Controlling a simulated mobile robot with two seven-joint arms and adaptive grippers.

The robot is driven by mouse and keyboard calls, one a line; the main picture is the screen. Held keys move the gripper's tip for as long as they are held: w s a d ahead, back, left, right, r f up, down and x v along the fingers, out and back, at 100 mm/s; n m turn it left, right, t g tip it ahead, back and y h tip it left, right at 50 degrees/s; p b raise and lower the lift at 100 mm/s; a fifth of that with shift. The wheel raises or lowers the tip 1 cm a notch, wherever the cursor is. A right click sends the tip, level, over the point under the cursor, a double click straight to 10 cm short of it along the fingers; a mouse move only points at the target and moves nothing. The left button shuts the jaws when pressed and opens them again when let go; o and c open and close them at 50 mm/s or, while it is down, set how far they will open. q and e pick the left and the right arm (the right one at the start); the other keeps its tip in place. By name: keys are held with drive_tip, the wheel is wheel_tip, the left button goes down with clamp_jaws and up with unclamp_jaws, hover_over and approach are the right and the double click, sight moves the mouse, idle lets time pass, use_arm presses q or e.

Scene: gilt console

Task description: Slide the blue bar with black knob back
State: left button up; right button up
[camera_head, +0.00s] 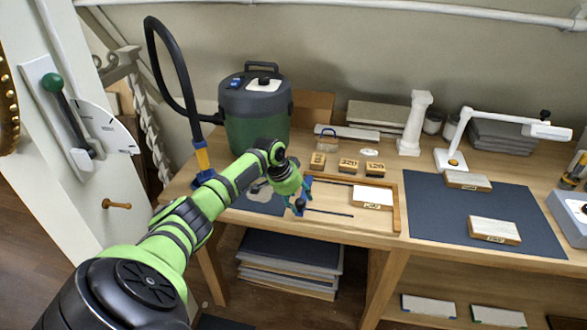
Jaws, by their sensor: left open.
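My left gripper (299,200), at the end of the green arm, is low over the front of the wooden workbench (345,232). It is open, with its fingers pointing down. A small blue piece (308,181) shows just right of the fingers, at the left end of the shallow wooden tray; it looks like the blue bar. The gripper partly hides it, and I cannot make out its black knob. I cannot tell whether the fingers touch it. A thin dark strip (330,212) runs right from the fingertips. My right gripper is not in view.
The wooden tray (397,205) holds a pale block (372,197). Small numbered blocks (348,166) stand behind it. A green-and-black canister (256,105) with a hose stands behind my arm. A dark mat (465,215) with two sanding blocks lies right; a white lamp (455,150) stands behind.

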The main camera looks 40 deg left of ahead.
use_arm(q)
drive_tip(key=v, duration=1.2)
drive_tip(key=shift+a+f, duration=0.1)
